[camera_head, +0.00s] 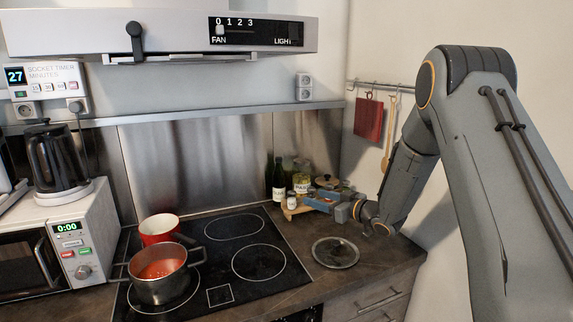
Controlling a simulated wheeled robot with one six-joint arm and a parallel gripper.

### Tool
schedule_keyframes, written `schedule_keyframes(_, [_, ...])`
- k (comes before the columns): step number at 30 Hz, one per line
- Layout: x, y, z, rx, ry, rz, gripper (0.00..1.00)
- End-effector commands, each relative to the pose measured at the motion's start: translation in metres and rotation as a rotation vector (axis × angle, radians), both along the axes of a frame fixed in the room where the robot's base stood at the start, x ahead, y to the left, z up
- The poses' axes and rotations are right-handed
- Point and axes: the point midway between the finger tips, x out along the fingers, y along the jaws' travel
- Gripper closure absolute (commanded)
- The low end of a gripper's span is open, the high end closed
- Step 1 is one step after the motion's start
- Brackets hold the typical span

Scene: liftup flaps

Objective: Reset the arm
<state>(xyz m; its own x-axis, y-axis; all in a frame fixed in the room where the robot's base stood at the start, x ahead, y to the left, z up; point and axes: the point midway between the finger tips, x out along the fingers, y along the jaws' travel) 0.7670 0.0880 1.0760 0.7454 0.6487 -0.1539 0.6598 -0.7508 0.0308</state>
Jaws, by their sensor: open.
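My arm reaches down from the right side of the head view. My gripper (350,212) is at the back right of the counter, in front of a group of bottles and packs, and appears small. It is open, and I see nothing held in it. Whether it touches the packs behind it cannot be told.
A round lid (335,252) lies on the counter below my gripper. A pot (160,290) and a red pan (158,228) stand on the black hob (232,262). A kettle (55,160) sits on the microwave (75,238). The range hood (160,35) hangs above.

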Motion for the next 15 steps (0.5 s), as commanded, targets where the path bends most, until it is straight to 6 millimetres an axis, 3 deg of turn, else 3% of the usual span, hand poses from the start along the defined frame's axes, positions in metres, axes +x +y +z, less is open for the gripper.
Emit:
schedule_keyframes(8, [-0.01, -0.033, -0.015, -0.147, 0.145, -0.22, 0.5])
schedule_keyframes(11, [-0.031, -0.055, -0.028, -0.221, 0.253, -0.332, 0.5])
schedule_keyframes(15, [-0.092, -0.085, -0.053, -0.325, 0.466, -0.487, 0.5])
